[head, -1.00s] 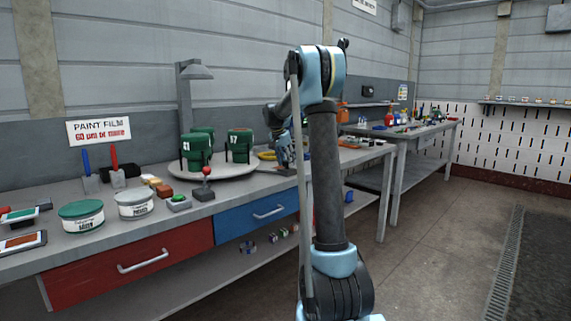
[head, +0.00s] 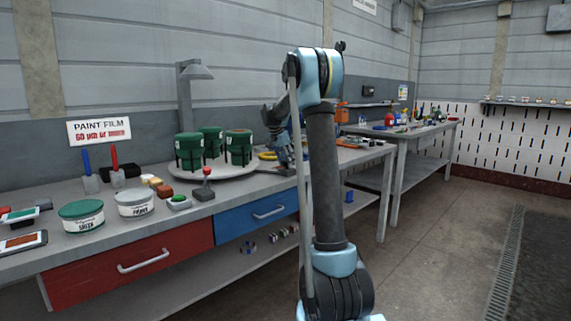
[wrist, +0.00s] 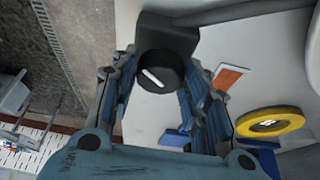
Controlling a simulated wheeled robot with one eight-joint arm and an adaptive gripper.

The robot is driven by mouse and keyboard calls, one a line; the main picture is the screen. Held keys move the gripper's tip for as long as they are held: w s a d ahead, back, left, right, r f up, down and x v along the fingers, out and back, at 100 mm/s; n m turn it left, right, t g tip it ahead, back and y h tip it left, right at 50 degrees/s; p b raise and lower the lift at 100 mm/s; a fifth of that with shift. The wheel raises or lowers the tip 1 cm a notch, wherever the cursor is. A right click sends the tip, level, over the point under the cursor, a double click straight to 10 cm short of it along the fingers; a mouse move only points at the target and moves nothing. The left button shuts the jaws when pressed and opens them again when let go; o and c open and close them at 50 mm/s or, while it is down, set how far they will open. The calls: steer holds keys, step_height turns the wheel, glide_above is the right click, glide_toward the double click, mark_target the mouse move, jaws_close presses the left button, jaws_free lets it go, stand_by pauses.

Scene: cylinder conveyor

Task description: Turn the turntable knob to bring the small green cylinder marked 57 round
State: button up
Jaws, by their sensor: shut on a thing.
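The pale round turntable (head: 210,172) stands on the workbench and carries green cylinders: a left one (head: 189,152), a back one (head: 210,139) and a right one (head: 239,149). No number can be read on any of them, so I cannot tell which is 57. The black round knob (wrist: 160,72) with a white line shows in the wrist view, between the fingers of my gripper (wrist: 158,66), which is shut on it. The line slants down to the right. In the head view my gripper is low beside the turntable's right side, partly hidden by my arm.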

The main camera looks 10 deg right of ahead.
steer(key=shift+m+g, duration=0.4)
steer(key=shift+m, duration=0.8)
stand_by(3.0)
steer(key=o, duration=1)
steer(key=shift+r, duration=0.1)
steer(key=v, duration=1.1)
steer(key=shift+w+a+r, duration=0.1)
steer(key=shift+a+r, duration=0.1)
steer(key=shift+a, duration=0.1)
